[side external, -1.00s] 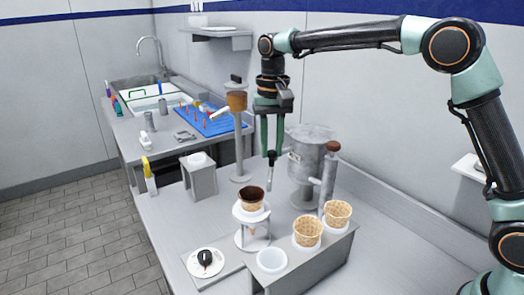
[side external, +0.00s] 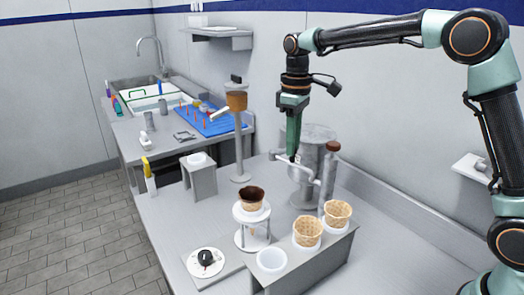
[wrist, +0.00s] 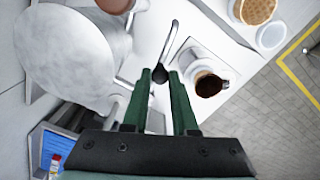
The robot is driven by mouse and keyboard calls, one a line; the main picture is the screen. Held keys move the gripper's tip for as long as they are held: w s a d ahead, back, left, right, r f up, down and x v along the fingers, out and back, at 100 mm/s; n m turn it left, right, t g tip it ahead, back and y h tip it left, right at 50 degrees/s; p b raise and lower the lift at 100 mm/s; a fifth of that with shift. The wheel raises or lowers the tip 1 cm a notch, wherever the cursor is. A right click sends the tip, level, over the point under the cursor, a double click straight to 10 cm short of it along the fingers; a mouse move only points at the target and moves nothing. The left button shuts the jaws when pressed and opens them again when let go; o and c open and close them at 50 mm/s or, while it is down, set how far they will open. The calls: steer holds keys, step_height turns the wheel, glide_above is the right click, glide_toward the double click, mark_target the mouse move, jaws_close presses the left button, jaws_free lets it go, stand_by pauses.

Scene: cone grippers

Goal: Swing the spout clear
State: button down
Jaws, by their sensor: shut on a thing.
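The spout (side external: 308,172) is a thin grey pipe reaching left from an upright post with a brown top (side external: 332,148), in front of the metal pot. Its free end lies left of the pot. My gripper (side external: 292,158) points down over the pipe. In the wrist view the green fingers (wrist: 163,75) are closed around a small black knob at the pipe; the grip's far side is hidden. A chocolate-rimmed cone (side external: 251,198) stands upright in a round white stand, in front of and left of the spout, apart from it. The cone also shows in the wrist view (wrist: 209,85).
The metal pot (side external: 318,142) stands close behind the spout. Two waffle cones (side external: 338,212) and an empty white cup (side external: 271,261) sit on a rack at the front. A dispenser column (side external: 238,150) stands left. A dial (side external: 206,258) lies front left.

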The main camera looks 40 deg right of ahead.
steer(key=shift+w+d+r+n, duration=0.15)
steer(key=shift+d+n, duration=0.15)
steer(key=shift+n, duration=0.35)
steer(key=shift+w+d+f+n, duration=0.15)
steer(key=shift+d+n, duration=0.15)
steer(key=shift+n, duration=0.35)
steer(key=shift+r, duration=0.1)
steer(key=c, duration=0.7)
jaws_free()
step_height(320, 180, up, 12)
steer(key=shift+s, duration=0.1)
